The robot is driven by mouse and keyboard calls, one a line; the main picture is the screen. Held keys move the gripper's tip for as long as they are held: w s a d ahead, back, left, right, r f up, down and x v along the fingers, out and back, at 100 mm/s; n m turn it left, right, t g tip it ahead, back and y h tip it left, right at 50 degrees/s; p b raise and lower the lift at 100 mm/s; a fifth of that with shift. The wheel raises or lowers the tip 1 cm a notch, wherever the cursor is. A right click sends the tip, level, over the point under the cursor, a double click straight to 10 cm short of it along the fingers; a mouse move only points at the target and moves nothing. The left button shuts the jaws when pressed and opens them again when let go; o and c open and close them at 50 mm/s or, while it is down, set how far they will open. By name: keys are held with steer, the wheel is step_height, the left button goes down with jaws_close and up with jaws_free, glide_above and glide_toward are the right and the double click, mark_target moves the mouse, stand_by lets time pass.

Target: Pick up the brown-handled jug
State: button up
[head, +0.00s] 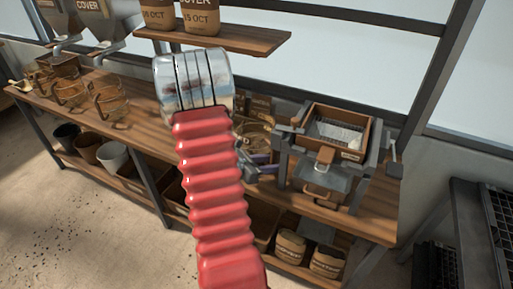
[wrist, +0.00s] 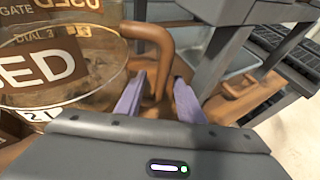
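The brown-handled jug is a clear round vessel (wrist: 60,85) at the left of the wrist view, with "USED" lettering seen at it. Its brown handle (wrist: 160,38) curves out to the right. My gripper (wrist: 159,80) has two purple fingers, apart, with the lower part of the handle between them; I see a gap beside the handle, and cannot tell whether either finger touches it. In the head view the jug (head: 257,135) stands on the bench, partly hidden behind my red arm, with my gripper (head: 261,160) low at its right side.
The seeder (head: 325,170), with a wooden-framed hopper (head: 340,128), stands close on the right of my gripper. Other clear jugs (head: 110,103) stand at the left of the wooden bench (head: 150,130). A shelf (head: 235,38) with brown bags runs above. Pots (head: 112,157) sit below.

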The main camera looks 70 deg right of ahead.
steer(key=shift+c, duration=0.5)
jaws_close()
stand_by(1.0)
